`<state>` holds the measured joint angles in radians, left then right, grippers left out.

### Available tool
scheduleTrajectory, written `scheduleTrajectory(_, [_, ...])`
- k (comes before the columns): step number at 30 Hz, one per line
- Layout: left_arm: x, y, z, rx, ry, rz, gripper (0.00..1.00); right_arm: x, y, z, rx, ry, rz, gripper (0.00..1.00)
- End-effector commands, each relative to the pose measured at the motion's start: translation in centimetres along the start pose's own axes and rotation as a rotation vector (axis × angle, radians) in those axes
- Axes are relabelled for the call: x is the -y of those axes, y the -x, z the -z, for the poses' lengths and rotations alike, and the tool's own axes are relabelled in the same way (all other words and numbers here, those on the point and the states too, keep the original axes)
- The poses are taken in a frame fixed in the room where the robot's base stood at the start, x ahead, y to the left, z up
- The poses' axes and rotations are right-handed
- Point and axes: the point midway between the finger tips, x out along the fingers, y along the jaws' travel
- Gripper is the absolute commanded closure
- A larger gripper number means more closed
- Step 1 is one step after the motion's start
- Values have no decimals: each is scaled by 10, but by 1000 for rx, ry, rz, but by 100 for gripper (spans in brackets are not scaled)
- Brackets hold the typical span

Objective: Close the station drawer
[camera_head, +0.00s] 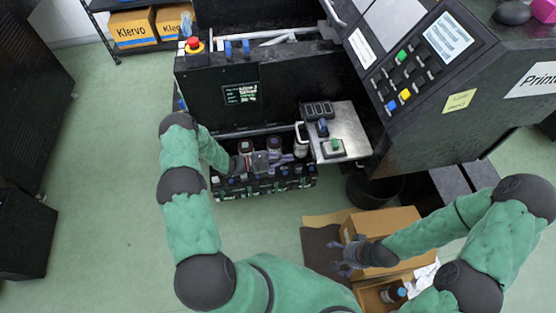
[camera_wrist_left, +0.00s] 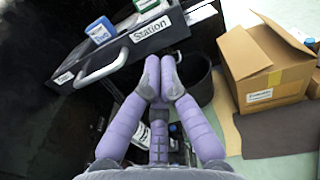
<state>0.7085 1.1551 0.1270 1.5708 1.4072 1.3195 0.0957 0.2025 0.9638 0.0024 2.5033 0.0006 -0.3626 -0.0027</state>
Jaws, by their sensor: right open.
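The station drawer (camera_head: 352,118) is a grey metal tray on the dark machine, standing out from its body. Its black front, labelled "Station", and a pale bar handle (camera_wrist_left: 103,70) show in the left wrist view. Blue and green-topped items sit on it. My left gripper (camera_head: 283,158) is low beside the drawer's handle side, above a row of dark bottles. In the left wrist view its purple fingers (camera_wrist_left: 161,78) meet at the tips, with nothing seen between them, apart from the handle. My right gripper (camera_head: 342,252) is open, beside the cardboard box.
A cardboard box (camera_head: 398,222) stands on the floor at the lower middle, with a smaller carton (camera_head: 372,296) holding a bottle in front. A dark bin (camera_head: 375,190) stands below the machine. A button panel (camera_head: 408,75) is at the right. The green floor at left is clear.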

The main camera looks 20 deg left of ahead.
Motion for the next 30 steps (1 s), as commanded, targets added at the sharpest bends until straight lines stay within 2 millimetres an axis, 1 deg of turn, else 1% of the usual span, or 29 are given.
scheduleTrajectory(1, [1,-11,2,0,0,5,100,-1,-3,0,0,0,0,4])
scheduleTrajectory(6, [2,-41,2,0,-1,5,100,-3,-9,0,0,0,0,4])
scheduleTrajectory(12, [1,-65,2,0,0,3,100,-6,-15,0,0,0,0,4])
scheduleTrajectory(18, [1,-74,0,0,0,1,100,-6,-17,1,0,0,0,4])
scheduleTrajectory(30, [1,-76,0,-1,0,2,100,-6,-17,1,0,0,0,4])
